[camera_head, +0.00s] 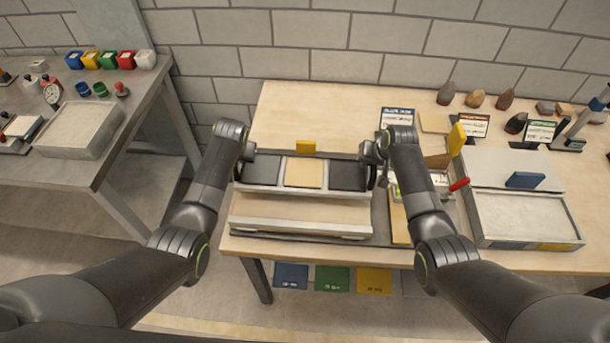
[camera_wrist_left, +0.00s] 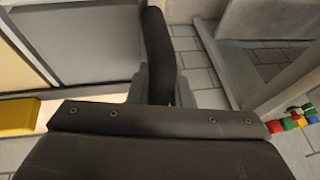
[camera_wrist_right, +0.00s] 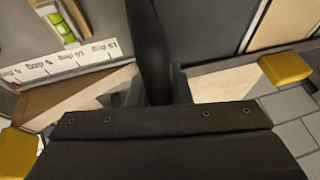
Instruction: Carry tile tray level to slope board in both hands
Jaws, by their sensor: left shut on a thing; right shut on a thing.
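The tile tray (camera_head: 302,193) holds a tan tile (camera_head: 304,173) between two dark tiles, and looks about level in the head view. A yellow block (camera_head: 306,147) is at its back edge. My left gripper (camera_head: 247,152) is shut on the tray's left end, and my right gripper (camera_head: 374,158) is shut on its right end. The slope board (camera_head: 300,230) shows just in front of and below the tray, its back part hidden. I cannot tell whether tray and board touch. The tiles also show in the left wrist view (camera_wrist_left: 90,40) and right wrist view (camera_wrist_right: 283,25).
A sand tray (camera_head: 515,218) with a blue block (camera_head: 525,180) behind it stands at the right. A red-handled item (camera_head: 459,184) and an upright yellow piece (camera_head: 456,138) are close to my right arm. Cards and stones line the back. The table's back left is clear.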

